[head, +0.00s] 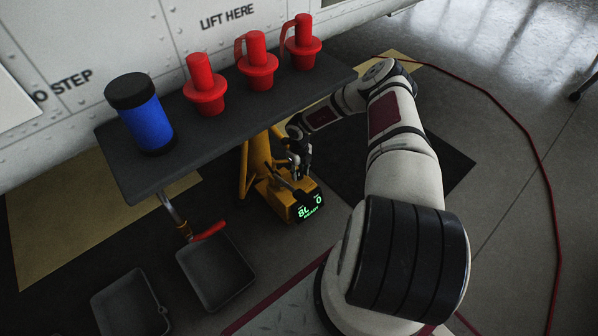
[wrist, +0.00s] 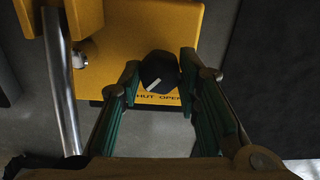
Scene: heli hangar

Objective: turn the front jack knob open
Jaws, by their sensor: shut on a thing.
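The front jack is a yellow stand (head: 258,155) on the floor under the grey shelf, with a lit green display (head: 310,208) partly covered by my gripper. In the wrist view the jack's yellow body (wrist: 180,25) fills the top middle. Its black knob (wrist: 158,70) sits above a label reading SHUT on the left and OPEN on the right. The knob's white mark slants at its lower left, nearer SHUT. My gripper (wrist: 160,68) has a finger on each side of the knob and is shut on it. In the head view my gripper (head: 300,165) hides the knob.
The grey shelf (head: 180,173) over the jack holds several red plugs (head: 205,88) and a blue canister (head: 148,122). Grey trays (head: 215,272) lie on the floor at left. A metal rod (wrist: 58,85) stands left of the knob. A red hose (head: 545,160) curves across the floor at right.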

